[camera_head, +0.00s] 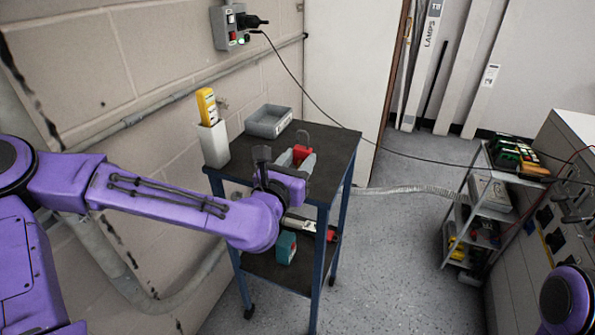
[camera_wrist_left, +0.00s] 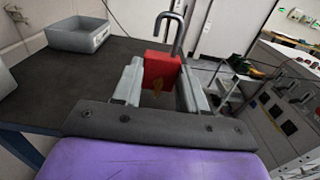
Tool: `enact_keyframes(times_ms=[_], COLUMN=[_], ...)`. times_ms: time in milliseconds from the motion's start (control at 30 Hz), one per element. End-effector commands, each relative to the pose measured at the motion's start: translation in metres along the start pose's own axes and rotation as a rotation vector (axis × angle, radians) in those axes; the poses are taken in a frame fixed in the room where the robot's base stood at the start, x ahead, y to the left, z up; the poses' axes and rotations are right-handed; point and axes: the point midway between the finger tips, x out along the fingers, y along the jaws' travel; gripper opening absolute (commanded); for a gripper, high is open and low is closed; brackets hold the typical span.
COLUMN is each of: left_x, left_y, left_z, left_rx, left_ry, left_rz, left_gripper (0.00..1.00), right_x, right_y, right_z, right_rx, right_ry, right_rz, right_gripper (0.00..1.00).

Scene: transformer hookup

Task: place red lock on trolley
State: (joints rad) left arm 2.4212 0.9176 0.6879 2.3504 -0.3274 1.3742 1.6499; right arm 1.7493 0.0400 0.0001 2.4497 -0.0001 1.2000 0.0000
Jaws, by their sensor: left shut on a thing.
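The red lock (camera_head: 301,153) is a red padlock body with a metal shackle. My left gripper (camera_head: 292,166) is shut on it, over the right part of the trolley's top. In the left wrist view the red lock (camera_wrist_left: 161,71) sits between the two fingers of my left gripper (camera_wrist_left: 158,88), with its open-looking grey shackle pointing up. The trolley (camera_head: 335,165) has a dark top and blue legs; its top also shows in the left wrist view (camera_wrist_left: 50,95). I cannot tell whether the lock touches the top. My right gripper is not in view.
On the trolley top stand a grey tray (camera_head: 269,121) and a white holder (camera_head: 214,144) with a yellow device (camera_head: 206,105). A teal item (camera_head: 286,247) lies on the lower shelf. A second shelf cart (camera_head: 478,205) stands at right. The front right of the top is clear.

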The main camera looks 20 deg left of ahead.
Motion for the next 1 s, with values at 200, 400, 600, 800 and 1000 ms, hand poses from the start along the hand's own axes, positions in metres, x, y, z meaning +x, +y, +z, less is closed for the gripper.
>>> enact_keyframes(times_ms=[200, 400, 600, 800, 1000], left_x=[0.011, 0.011, 0.011, 0.01, 0.01], left_y=[0.005, 0.005, 0.005, 0.005, 0.005], left_z=[-0.033, -0.043, -0.045, -0.047, -0.047], left_rx=[0.003, 0.001, 0.0, 0.001, 0.001], left_ry=[0.002, -0.003, -0.002, -0.001, -0.001], left_rz=[-0.001, 0.0, 0.0, 0.001, 0.001], left_gripper=[0.03, 0.03, 0.03, 0.67, 0.67], right_x=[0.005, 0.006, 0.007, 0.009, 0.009], right_y=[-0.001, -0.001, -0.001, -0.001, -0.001], right_z=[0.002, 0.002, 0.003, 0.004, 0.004], right_rx=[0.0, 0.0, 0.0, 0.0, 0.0], right_ry=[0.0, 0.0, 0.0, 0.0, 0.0], right_rz=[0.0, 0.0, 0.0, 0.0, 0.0], right_gripper=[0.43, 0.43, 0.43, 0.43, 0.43])
